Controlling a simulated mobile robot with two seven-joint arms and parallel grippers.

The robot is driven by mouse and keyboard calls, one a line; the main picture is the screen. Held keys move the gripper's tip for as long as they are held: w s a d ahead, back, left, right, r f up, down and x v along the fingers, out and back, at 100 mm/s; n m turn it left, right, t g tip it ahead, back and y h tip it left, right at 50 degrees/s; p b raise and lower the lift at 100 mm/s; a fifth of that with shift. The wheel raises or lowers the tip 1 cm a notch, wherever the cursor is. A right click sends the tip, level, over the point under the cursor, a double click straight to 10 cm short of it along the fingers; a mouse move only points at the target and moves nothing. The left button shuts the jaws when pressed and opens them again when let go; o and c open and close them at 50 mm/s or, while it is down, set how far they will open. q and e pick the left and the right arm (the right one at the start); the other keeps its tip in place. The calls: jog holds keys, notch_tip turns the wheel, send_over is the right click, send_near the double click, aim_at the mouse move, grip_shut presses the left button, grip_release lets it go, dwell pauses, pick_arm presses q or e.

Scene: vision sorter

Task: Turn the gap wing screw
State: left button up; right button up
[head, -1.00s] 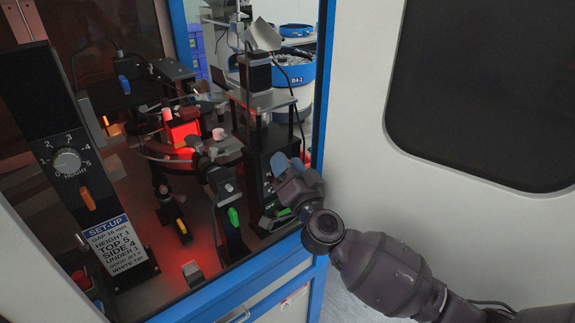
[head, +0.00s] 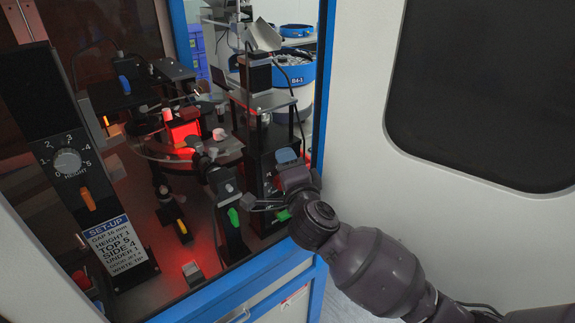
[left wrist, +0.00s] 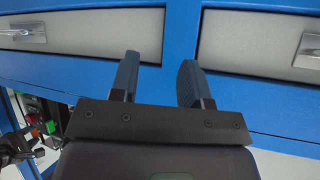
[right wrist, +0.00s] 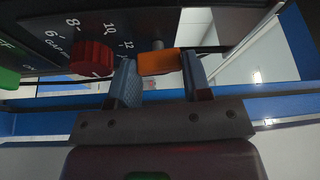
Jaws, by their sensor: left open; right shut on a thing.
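In the right wrist view an orange wing screw (right wrist: 160,62) sits between the fingertips of my right gripper (right wrist: 161,78), which is shut on it. Beside it is a red knob (right wrist: 92,57) on a black panel (right wrist: 45,72) with white GAP scale numbers, 6, 8, 10 and 12 among them. In the head view my right gripper (head: 258,203) is at the front of a dark box on the machine's right side; the orange screw is hidden there. My left gripper (left wrist: 158,82) is open and empty in front of blue-edged drawers, outside the head view.
A black HEIGHT panel (head: 68,160) with a dial and another orange screw (head: 88,198) stands left, above a SET-UP card (head: 115,240). The blue cabinet frame (head: 312,205) edges the opening.

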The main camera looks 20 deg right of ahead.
jog(key=shift+m+g, duration=0.4)
jog(key=shift+m, duration=0.6)
jog(key=o, duration=0.9)
jog(key=s, duration=1)
jog(key=shift+s+a+r+b, duration=0.1)
jog(key=shift+s+a+b, duration=0.15)
jog(key=shift+s+b, duration=0.15)
